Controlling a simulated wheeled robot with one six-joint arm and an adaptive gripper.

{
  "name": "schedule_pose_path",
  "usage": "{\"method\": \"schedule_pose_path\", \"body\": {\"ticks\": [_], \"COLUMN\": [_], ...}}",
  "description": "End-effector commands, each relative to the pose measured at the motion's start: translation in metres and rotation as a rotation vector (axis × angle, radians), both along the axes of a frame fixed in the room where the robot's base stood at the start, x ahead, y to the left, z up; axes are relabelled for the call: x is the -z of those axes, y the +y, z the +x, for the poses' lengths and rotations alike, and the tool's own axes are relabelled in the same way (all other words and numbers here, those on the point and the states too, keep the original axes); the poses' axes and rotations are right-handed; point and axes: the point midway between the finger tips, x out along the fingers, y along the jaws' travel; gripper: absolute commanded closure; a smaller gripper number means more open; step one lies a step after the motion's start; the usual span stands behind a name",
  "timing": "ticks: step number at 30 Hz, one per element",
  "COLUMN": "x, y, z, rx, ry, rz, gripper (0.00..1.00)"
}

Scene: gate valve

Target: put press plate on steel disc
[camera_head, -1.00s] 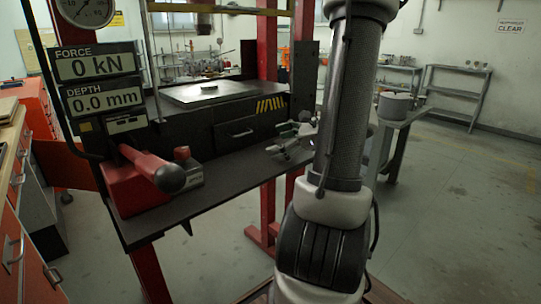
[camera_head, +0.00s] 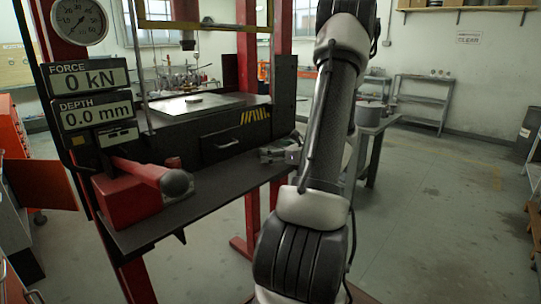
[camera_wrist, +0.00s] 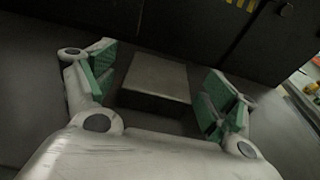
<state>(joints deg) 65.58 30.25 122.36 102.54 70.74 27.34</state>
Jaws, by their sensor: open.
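A grey rectangular metal block, which looks like the press plate (camera_wrist: 156,78), lies on the dark shelf in the wrist view. My gripper (camera_wrist: 162,98) is open, with its green-padded fingers on either side of the block and gaps visible between. In the head view my gripper (camera_head: 283,154) is low over the right end of the shelf; the block cannot be made out there. A small flat pale piece, apparently the steel disc (camera_head: 194,99), sits on the bright press bed (camera_head: 178,107) under the ram (camera_head: 187,40).
The dark shelf (camera_head: 215,190) carries a red pump unit with a lever (camera_head: 135,190) at its left. A black drawer front (camera_head: 222,143) with yellow stripes rises behind the shelf. Red press posts (camera_head: 247,75) flank the bed.

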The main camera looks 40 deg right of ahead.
Motion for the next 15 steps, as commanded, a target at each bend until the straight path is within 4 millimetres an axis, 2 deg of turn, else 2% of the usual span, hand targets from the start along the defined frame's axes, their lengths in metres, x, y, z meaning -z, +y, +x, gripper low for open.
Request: {"method": "schedule_pose_path", "body": {"ticks": [5, 15], "x": [-0.0001, -0.0003], "y": [-0.0001, -0.0001], "z": [-0.0002, -0.0003], "rx": [0.001, 0.0], "ry": [0.0, 0.0], "rz": [0.0, -0.001], "gripper": [0.14, 0.76]}}
